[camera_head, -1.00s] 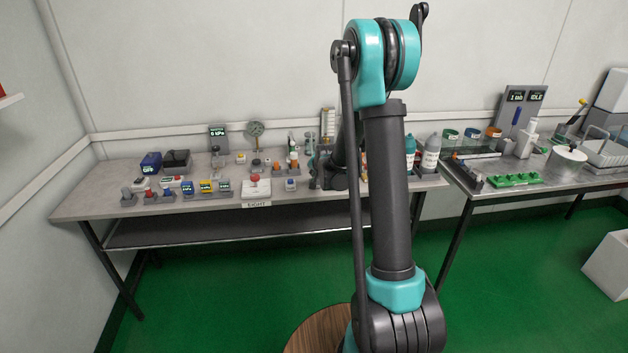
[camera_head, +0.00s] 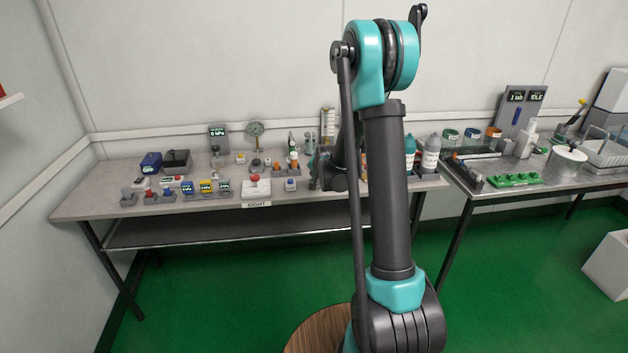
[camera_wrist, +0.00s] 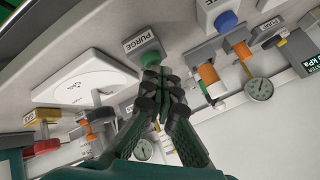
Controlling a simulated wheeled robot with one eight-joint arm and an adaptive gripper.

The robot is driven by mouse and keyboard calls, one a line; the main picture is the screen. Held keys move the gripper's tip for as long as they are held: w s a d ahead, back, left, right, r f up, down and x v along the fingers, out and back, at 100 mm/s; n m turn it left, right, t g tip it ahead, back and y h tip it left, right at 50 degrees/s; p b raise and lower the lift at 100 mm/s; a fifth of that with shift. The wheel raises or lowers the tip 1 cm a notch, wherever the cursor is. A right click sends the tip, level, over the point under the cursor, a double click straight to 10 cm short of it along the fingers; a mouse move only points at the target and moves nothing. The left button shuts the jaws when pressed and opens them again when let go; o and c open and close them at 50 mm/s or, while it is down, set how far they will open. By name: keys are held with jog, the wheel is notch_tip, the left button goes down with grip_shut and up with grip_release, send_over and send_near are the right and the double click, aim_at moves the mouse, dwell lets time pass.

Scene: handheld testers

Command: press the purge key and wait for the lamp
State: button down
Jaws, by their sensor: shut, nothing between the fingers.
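The purge key (camera_wrist: 149,58) is a green button on a grey mount, beside a white label reading PURGE (camera_wrist: 140,39), in the wrist view. My gripper (camera_wrist: 158,80) is shut and empty, with its fingertips right at the green key and covering part of it. I cannot tell whether they press it or only hover close. In the head view my gripper (camera_head: 318,168) is small and partly dark against the bench, and I cannot make out the purge key there. I cannot make out which thing is the lamp.
A white box with a round plate (camera_wrist: 85,85) lies left of the key in the wrist view. A blue button (camera_wrist: 228,20), orange-capped parts (camera_wrist: 208,74) and a gauge (camera_wrist: 258,89) stand to the right. In the head view, several testers crowd the bench (camera_head: 90,205), with its front left bare.

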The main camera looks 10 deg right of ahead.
jog(key=shift+r, duration=0.75)
jog(key=shift+r, duration=0.15)
jog(key=shift+r, duration=2.35)
jog(key=s+d+f+n+g, duration=0.1)
jog(key=s+n, duration=0.1)
jog(key=s, duration=1.1)
jog(key=s+d+f+n+g, duration=0.1)
jog(key=s+f+n+g, duration=0.1)
jog(key=s, duration=1.2)
jog(key=s+d+f+n+g+h, duration=0.1)
jog(key=s+d+f+n+g, duration=0.1)
jog(key=s, duration=1.2)
jog(key=shift+n, duration=0.9)
jog(key=shift+w, duration=0.1)
